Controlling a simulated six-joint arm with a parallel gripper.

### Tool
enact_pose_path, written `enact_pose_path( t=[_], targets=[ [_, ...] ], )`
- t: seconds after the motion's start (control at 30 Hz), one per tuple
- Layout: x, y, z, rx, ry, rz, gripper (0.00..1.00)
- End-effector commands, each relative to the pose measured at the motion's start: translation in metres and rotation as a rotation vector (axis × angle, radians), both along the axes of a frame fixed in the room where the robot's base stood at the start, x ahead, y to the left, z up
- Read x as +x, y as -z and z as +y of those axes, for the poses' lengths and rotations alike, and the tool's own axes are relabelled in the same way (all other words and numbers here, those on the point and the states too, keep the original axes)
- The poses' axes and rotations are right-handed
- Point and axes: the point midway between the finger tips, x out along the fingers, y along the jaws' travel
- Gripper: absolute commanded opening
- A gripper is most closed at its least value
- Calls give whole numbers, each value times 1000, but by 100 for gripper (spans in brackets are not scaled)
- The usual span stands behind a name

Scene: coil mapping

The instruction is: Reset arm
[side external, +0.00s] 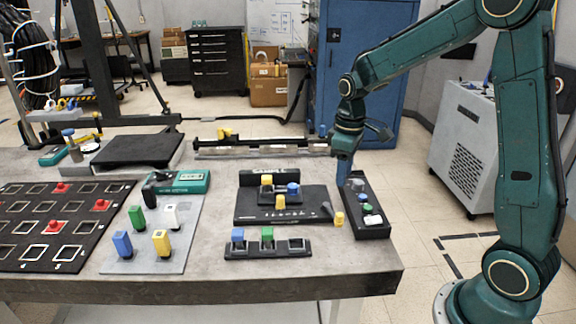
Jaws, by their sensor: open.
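My gripper (344,160) is at the end of my teal arm. It points down above the far end of a narrow black tray (377,228) at the table's right side. Its jaws are small and seen from the side, so the gap between them is hard to make out. They are open, and I see nothing held in them. The tray holds several small pieces, among them a green one (367,208) and a white one (373,221). I cannot tell how far the fingertips are above the tray.
A black fixture (310,205) bears yellow and blue blocks. A rack (290,249) in front holds a blue and a green block. A grey plate (190,210) with several coloured blocks and a black socket board (115,205) lie left. A blue cabinet (385,60) stands behind.

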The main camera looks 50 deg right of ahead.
Motion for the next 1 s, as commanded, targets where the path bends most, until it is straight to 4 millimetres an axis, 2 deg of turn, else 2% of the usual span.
enact_pose_path(
  t=[0.27, 0.47, 0.67, 1.0],
  targets=[
    [0, 0, 0, -1, 0, -1, 42],
    [-6, -11, 6, -5, 11, -20, 42],
    [-22, -37, 21, -15, 37, -72, 42],
    [-68, -83, 53, -20, 106, -192, 42]
  ],
)
